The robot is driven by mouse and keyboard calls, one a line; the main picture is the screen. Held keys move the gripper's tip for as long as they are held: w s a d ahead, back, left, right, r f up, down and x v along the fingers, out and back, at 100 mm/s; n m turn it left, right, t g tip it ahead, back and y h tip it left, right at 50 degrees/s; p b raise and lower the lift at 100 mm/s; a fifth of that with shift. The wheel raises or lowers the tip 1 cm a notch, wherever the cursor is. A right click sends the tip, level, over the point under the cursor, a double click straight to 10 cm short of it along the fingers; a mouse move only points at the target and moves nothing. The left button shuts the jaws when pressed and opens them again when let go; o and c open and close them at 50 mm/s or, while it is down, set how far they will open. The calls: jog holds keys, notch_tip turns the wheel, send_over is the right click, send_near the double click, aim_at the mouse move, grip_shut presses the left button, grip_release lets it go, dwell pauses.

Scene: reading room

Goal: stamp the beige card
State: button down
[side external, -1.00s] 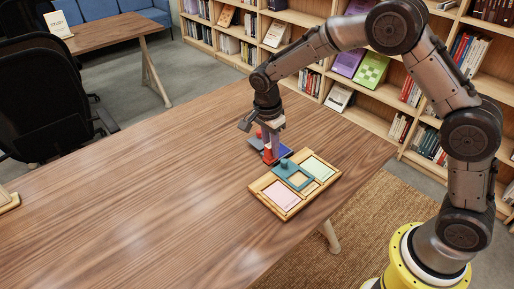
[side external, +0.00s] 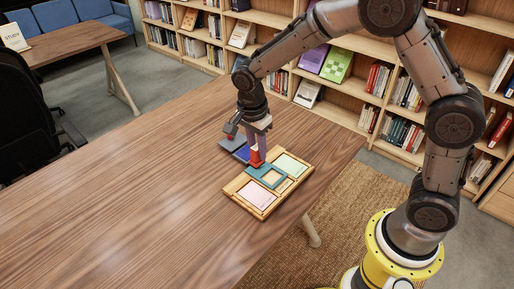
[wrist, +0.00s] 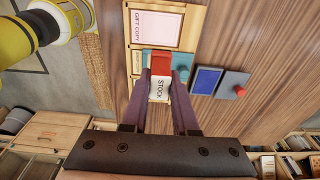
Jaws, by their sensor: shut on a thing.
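My gripper (side external: 257,143) is shut on a stamp, upright, with a red lower part (side external: 256,157) and a pale block marked STOCK (wrist: 159,90) in the wrist view. The stamp is at the near-shelf edge of a teal frame (side external: 279,183) on a wooden tray (side external: 231,188); I cannot tell whether it touches. A beige area, likely the beige card (side external: 271,177), shows in the frame's opening. In the wrist view the stamp and fingers hide most of the frame (wrist: 182,68). A blue ink pad (wrist: 206,80) lies beside the tray.
A pink card (side external: 257,195), marked GIFT COPY, and a green card (side external: 291,165) lie in the tray on either side of the frame. The table's left part (side external: 110,210) is clear.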

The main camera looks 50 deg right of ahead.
jog(key=shift+w+r, duration=0.15)
jog(key=shift+r, duration=0.05)
jog(key=w+d+f, duration=0.1)
jog(key=w+d, duration=0.5)
jog(key=w, duration=0.5)
jog(key=shift+w+d+f, duration=0.25)
jog(key=shift+d+f, duration=0.55)
jog(key=shift+f, duration=0.8)
jog(key=shift+w+d+f, duration=0.3)
jog(key=shift+d+f, duration=0.55)
jog(key=shift+f, duration=0.7)
jog(key=shift+w+d+f, duration=0.25)
jog(key=shift+d+f, duration=0.55)
jog(key=shift+f, duration=0.8)
jog(key=shift+f, duration=0.6)
notch_tip(320, 180, up, 7)
